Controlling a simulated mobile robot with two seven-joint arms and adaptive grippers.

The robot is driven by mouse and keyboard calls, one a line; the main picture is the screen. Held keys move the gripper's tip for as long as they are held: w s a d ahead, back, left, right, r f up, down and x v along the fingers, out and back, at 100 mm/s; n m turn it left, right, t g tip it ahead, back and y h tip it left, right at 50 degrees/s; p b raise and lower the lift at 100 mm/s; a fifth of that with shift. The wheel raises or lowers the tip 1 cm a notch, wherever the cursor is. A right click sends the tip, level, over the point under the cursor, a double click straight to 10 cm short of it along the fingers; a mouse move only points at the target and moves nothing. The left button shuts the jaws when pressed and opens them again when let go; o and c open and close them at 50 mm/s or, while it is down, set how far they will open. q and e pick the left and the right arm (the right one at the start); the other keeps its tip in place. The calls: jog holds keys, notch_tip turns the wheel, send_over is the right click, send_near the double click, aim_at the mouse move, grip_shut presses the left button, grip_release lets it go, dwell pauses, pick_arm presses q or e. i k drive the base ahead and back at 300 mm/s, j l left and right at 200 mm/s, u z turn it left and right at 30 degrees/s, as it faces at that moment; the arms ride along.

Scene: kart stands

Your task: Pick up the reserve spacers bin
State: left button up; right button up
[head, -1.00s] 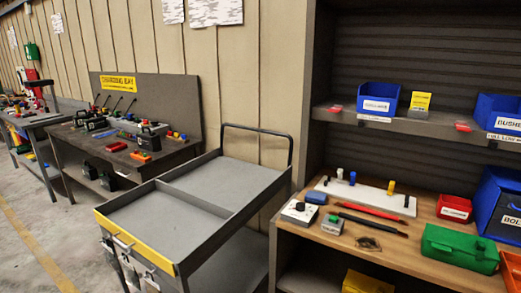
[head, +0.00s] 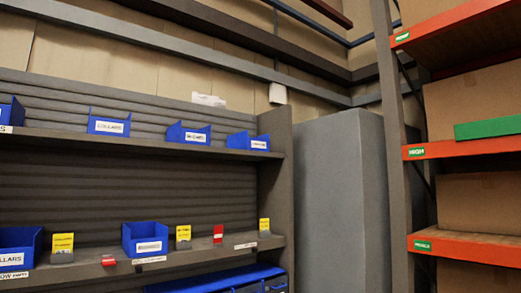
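Several blue bins stand on the dark shelf unit, and I cannot tell which one is the reserve spacers bin. On the upper shelf are a blue bin (head: 109,116) whose label seems to read collars, a second blue bin (head: 174,131) and a third (head: 237,140), both with labels too small to read surely. Another bin (head: 5,108) is cut by the left edge. On the lower shelf are a blue bin (head: 20,240), its label partly reading collars, and a blue bin (head: 133,233) with an unreadable label. Neither of my grippers is in view.
A grey cabinet (head: 340,190) fills the corner. An orange-beamed rack (head: 465,247) with cardboard boxes (head: 480,203) stands at right. No floor shows.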

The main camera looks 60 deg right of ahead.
aim_at(240, 141)
jog(key=z, duration=2.1)
jog(key=i+l, duration=0.15)
jog(key=l, duration=0.2)
jog(key=i+l, duration=0.15)
jog(key=l, duration=0.2)
jog(key=i+l, duration=0.15)
jog(key=l, duration=0.2)
jog(key=i+l, duration=0.15)
jog(key=l, duration=0.2)
jog(key=i+l, duration=0.15)
jog(key=l, duration=0.2)
jog(key=i+l, duration=0.1)
jog(key=l, duration=0.25)
jog(key=i+l, duration=0.15)
jog(key=l, duration=0.2)
jog(key=i+u, duration=0.05)
